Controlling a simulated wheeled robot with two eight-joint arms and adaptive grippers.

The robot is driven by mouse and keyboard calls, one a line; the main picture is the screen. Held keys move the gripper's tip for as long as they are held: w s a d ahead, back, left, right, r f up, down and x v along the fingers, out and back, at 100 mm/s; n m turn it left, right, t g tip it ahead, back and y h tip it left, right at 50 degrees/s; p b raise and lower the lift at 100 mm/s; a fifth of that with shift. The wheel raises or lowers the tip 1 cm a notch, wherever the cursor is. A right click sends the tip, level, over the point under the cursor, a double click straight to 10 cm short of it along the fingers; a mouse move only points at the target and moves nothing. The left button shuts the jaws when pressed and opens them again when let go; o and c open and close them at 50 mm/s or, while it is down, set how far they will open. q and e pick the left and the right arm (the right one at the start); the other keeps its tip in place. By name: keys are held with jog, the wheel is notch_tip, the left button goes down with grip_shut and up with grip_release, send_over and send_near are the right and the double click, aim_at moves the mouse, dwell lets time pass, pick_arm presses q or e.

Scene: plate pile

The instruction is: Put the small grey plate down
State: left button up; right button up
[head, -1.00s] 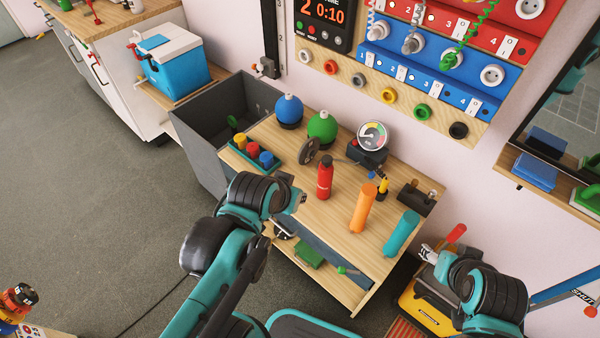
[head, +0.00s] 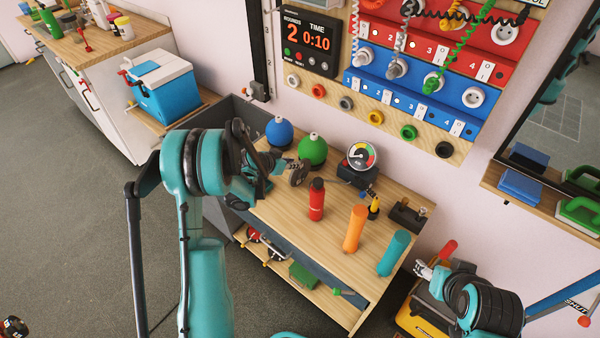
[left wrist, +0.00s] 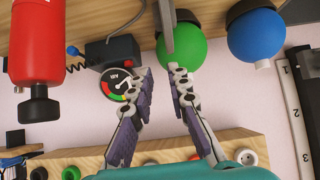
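The small grey plate (head: 299,172) stands on edge on the wooden bench, left of the red bottle (head: 316,200). In the left wrist view the plate (left wrist: 167,28) shows edge-on at the top, in line with the gap between the fingers. My left gripper (head: 284,167) is right beside the plate in the head view. In the wrist view its fingers (left wrist: 164,72) are apart with nothing between the pads, and the plate lies just beyond the tips. I cannot tell if they touch. My right gripper (head: 425,269) is low at the right, its fingers too small to read.
Green (head: 312,149) and blue (head: 279,132) balls stand behind the plate, with the gauge (head: 362,157) to the right. Orange (head: 355,229) and teal (head: 394,253) cylinders stand at the right front. The front middle of the bench (head: 285,215) is clear.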

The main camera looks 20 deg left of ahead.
aim_at(305, 163)
pick_arm(q)
jog(key=f, duration=0.1)
jog(key=a+f, duration=0.1)
jog(key=w+f, duration=0.1)
jog(key=shift+a+f, duration=0.15)
jog(key=shift+f, duration=0.15)
jog(key=b+x, duration=0.2)
jog(key=x, duration=0.5)
jog(key=shift+r+b, duration=0.1)
jog(key=shift+b, duration=0.2)
jog(key=b+x, duration=0.2)
jog(key=x, duration=0.3)
jog(key=shift+w+r, duration=0.1)
jog(key=shift+r, duration=0.2)
jog(key=shift+r, duration=0.1)
grip_shut()
